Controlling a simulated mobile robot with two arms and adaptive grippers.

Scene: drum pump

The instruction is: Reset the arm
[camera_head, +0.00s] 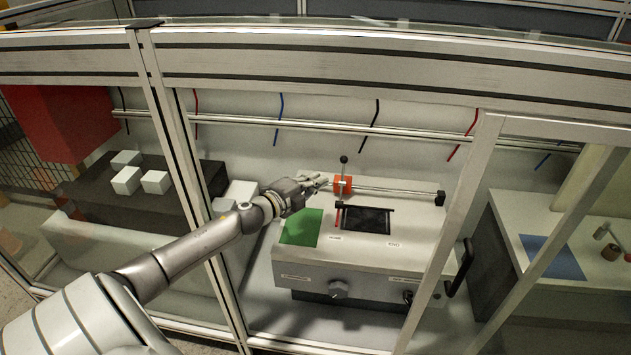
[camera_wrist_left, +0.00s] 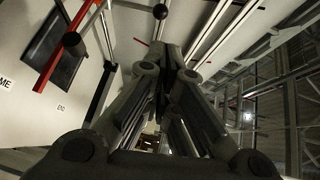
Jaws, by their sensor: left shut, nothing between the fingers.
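My left arm reaches in from the left through the frame opening. Its gripper (camera_head: 318,182) is shut and empty, just left of the orange slider block (camera_head: 343,185) on the machine's rail (camera_head: 395,192). A lever with a dark ball knob (camera_head: 343,159) stands up from the block, and a red pointer (camera_head: 337,218) hangs below it near the HOME label. In the left wrist view the closed fingers (camera_wrist_left: 172,55) point toward the rail, with the dark ball (camera_wrist_left: 160,11) just beyond them. Whether the fingertips touch the block cannot be told. My right gripper is not in view.
The pale machine box (camera_head: 350,262) has a green square (camera_head: 301,228), a black window (camera_head: 366,219) and a front knob (camera_head: 338,289). Metal frame posts (camera_head: 188,165) stand around the opening. White cubes (camera_head: 126,181) lie at left; a blue square (camera_head: 552,257) is at right.

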